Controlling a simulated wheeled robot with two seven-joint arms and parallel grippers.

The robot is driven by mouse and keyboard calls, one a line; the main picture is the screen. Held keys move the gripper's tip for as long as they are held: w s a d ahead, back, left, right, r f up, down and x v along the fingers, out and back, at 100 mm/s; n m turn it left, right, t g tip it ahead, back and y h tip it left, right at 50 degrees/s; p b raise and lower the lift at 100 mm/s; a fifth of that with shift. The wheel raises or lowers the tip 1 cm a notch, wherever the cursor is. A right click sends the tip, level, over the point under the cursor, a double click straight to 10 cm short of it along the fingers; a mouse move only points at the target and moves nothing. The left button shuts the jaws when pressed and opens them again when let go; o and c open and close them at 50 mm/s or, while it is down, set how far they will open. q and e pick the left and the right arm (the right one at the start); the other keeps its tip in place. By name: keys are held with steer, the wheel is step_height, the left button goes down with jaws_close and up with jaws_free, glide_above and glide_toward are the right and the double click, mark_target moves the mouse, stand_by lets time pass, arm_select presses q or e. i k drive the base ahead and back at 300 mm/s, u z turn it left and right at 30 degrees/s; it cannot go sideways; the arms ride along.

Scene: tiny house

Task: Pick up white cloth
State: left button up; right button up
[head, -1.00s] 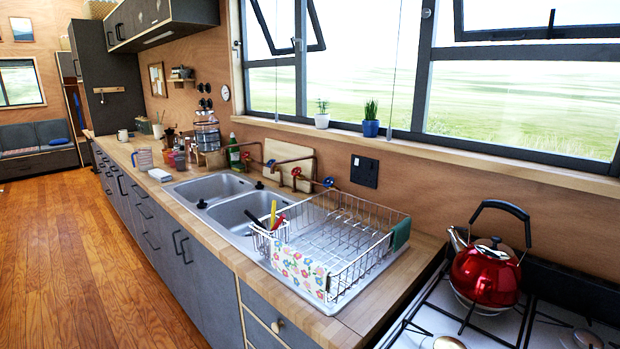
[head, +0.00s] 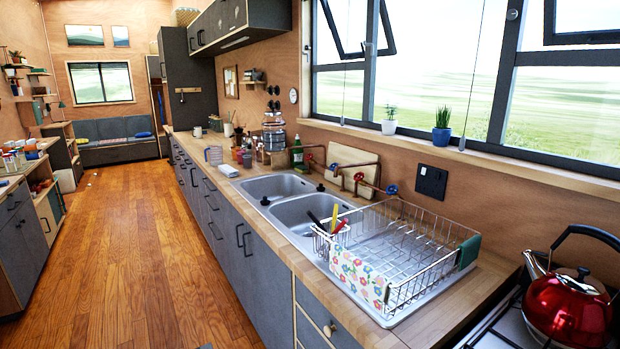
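A small, flat white thing (head: 228,170), which looks like a folded cloth, lies on the wooden counter near its front edge, left of the sink. It is too small to make out in detail. A white cloth with a flower print (head: 358,277) hangs over the front left side of the wire dish rack (head: 425,235). A dark green cloth (head: 468,252) hangs over the rack's right end. Neither of my grippers is in view.
The double steel sink (head: 277,187) lies between the flat white thing and the rack. Cups and jars stand behind the white thing. A red kettle (head: 568,305) sits on the stove at right. The wooden floor (head: 140,240) is clear along the cabinets.

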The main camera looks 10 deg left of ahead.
mark_target(227, 169)
steer(key=u, duration=0.5)
steer(key=k, duration=0.6)
steer(key=u, duration=0.9)
steer(key=i, duration=0.65)
steer(key=u, duration=0.7)
steer(key=i, duration=2.45)
steer(key=z, duration=0.65)
steer(key=i, duration=2.1)
steer(key=z, duration=0.95)
